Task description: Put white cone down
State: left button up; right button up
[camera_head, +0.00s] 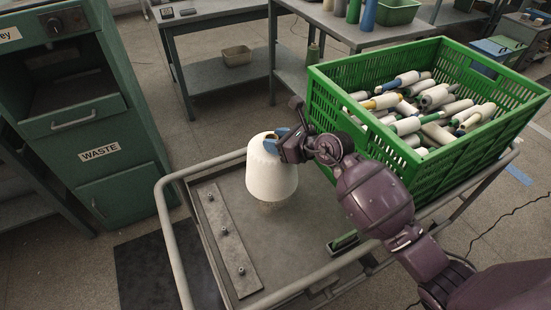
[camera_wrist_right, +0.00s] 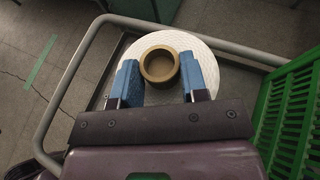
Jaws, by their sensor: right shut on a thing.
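The white cone (camera_head: 271,177) is upright over the flat top of a metal cart (camera_head: 222,196) in the head view. A small patch of its brown tube shows below the white yarn; whether it touches the cart cannot be told. My right gripper (camera_head: 278,142) is at the cone's top, shut on it. In the right wrist view, the blue fingers of my right gripper (camera_wrist_right: 161,82) stand on either side of the cone's brown tube end (camera_wrist_right: 159,65), with the white yarn (camera_wrist_right: 208,62) around it. My left gripper is in neither view.
A green crate (camera_head: 430,178) full of small bobbins stands on the cart's right side. A metal strip with pegs (camera_head: 228,240) lies at the cart's left. A tube rail (camera_head: 172,232) edges the cart. A green waste cabinet (camera_head: 98,155) stands left.

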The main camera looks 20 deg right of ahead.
jog(key=shift+f, duration=0.7)
notch_tip(320, 180, down, 5)
jog(key=shift+r+b, duration=0.1)
jog(key=shift+b, duration=0.95)
jog(key=shift+f, duration=0.3)
jog(key=shift+r, duration=0.15)
jog(key=o, duration=0.9)
jog(key=shift+o, duration=0.6)
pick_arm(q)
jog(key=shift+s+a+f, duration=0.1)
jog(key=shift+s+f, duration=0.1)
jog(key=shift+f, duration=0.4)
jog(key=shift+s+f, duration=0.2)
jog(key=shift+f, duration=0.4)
pick_arm(e)
jog(key=shift+f, duration=0.2)
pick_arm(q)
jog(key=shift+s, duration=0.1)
